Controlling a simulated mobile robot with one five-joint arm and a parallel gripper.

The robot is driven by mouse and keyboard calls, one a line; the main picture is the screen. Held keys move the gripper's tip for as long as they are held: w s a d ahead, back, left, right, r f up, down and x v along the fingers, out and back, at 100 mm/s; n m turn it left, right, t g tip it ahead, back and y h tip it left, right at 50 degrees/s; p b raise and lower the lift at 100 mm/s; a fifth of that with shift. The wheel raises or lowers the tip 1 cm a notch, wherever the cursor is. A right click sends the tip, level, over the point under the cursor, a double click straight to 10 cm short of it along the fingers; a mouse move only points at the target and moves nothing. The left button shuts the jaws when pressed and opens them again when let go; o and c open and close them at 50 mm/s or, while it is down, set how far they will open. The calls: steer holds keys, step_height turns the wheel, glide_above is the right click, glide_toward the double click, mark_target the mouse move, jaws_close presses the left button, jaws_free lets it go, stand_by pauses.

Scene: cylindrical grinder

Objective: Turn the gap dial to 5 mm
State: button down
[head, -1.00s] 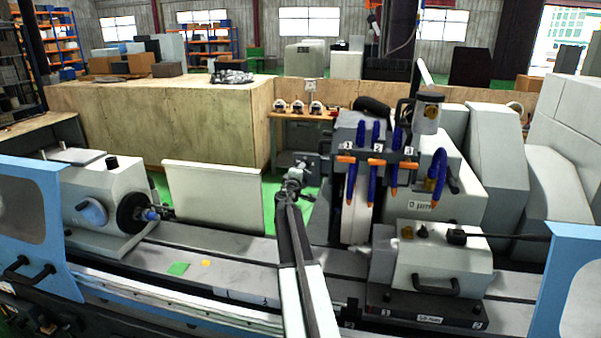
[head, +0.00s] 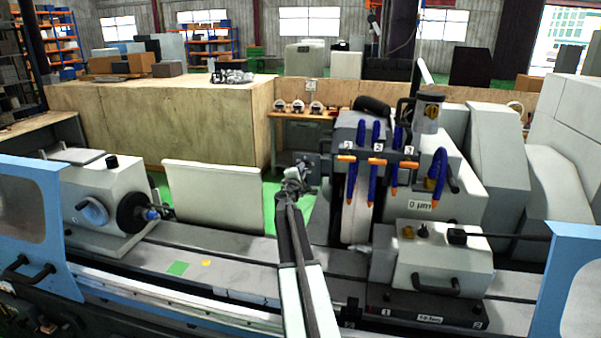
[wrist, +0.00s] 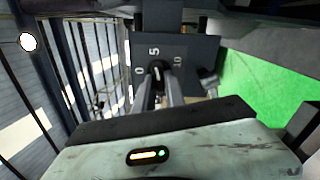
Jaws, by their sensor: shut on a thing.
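The gap dial is a dark plate (wrist: 185,52) marked 0, 5 and 10, seen upright in the wrist view. Its small black knob (wrist: 157,69) sits just below the 5, with a pale line on it pointing roughly up toward the 5; the exact setting is hard to read. My gripper (wrist: 158,84) is shut on the knob, one finger on each side. In the head view my gripper (head: 296,183) reaches the grey dial block beside the grinding wheel; the knob is hidden there.
Blue coolant hoses (head: 377,180) with orange fittings hang right of my gripper, in front of the wheel (head: 354,205). A workhead with a chuck (head: 133,212) stands at left, a tailstock (head: 445,262) at right. A pale panel (head: 212,198) stands behind the bed.

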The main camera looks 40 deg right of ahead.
steer(key=shift+s+d, duration=0.1)
steer(key=shift+d, duration=0.05)
steer(key=c, duration=1.4)
jaws_free()
steer(key=shift+d, duration=0.1)
steer(key=shift+a, duration=0.2)
steer(key=v, duration=0.7)
steer(key=shift+a, duration=0.3)
steer(key=shift+s, duration=0.15)
